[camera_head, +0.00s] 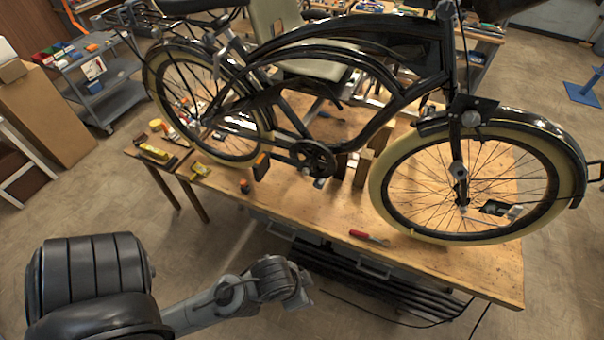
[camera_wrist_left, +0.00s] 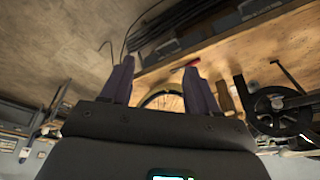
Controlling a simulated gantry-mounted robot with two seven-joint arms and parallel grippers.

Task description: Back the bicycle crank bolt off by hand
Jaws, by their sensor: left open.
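A black bicycle (camera_head: 400,105) stands upright on a wooden workbench. Its crank and chainring (camera_head: 312,158) are near the middle of the head view, and the chainring also shows at the right of the left wrist view (camera_wrist_left: 284,112). The crank bolt is too small to make out. My left arm comes in at the lower left of the head view and ends in front of the bench, below the crank. My left gripper (camera_wrist_left: 158,78) has its two fingers spread with nothing between them, well apart from the crank. My right gripper is in neither view.
The bench top (camera_head: 450,268) carries a red-handled tool (camera_head: 369,238) near its front edge and a small orange-and-black item (camera_head: 244,186). A grey cart (camera_head: 95,85) stands at the left. The floor in front of the bench is mostly clear.

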